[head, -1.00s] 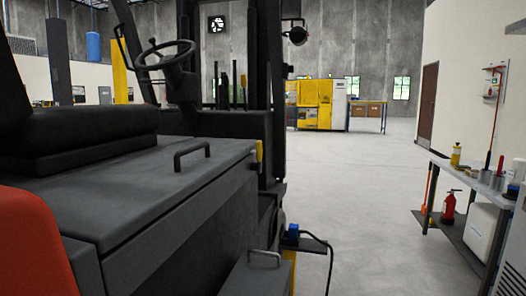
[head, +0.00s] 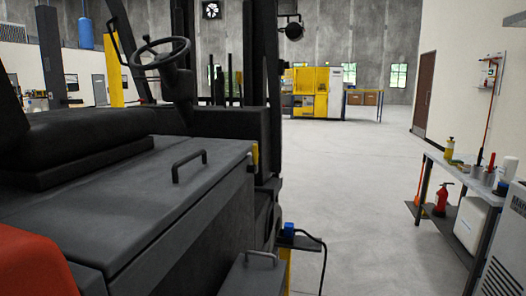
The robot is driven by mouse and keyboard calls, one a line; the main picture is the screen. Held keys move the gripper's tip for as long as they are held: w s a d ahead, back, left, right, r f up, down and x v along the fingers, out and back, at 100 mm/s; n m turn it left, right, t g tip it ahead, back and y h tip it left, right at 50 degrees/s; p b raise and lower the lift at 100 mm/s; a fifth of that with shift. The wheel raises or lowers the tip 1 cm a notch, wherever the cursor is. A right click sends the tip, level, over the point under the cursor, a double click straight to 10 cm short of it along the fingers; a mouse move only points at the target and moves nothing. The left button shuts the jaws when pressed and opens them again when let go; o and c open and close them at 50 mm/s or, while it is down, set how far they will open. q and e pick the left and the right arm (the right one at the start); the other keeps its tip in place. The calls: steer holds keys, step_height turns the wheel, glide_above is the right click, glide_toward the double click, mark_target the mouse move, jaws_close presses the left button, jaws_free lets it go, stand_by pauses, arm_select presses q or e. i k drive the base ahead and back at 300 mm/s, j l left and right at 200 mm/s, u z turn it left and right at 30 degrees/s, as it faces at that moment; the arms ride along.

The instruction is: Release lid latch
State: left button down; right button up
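A forklift fills the left of the head view. Its large dark grey lid (head: 120,205) lies flat and looks closed, with a black bar handle (head: 189,166) on top. A small yellow part (head: 255,157) sits at the lid's far right corner; I cannot tell whether it is the latch. Neither of my grippers shows in the view.
A black seat (head: 75,140) and a steering wheel (head: 160,52) stand beyond the lid. A blue connector (head: 289,229) with a black cable is at the forklift's right side. A workbench (head: 465,173) stands at right, with a fire extinguisher (head: 444,198) below. The floor between is clear.

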mark_target(255, 147)
steer(key=i+l, duration=0.2)
steer(key=l, duration=0.15)
steer(key=i+l, duration=0.2)
steer(key=l, duration=0.15)
steer(key=i+l+u, duration=0.1)
steer(key=l, duration=0.25)
steer(key=i+l, duration=0.5)
steer(key=l, duration=0.25)
steer(key=i+l+u, duration=0.1)
steer(key=l, duration=0.25)
steer(key=i+l, duration=0.3)
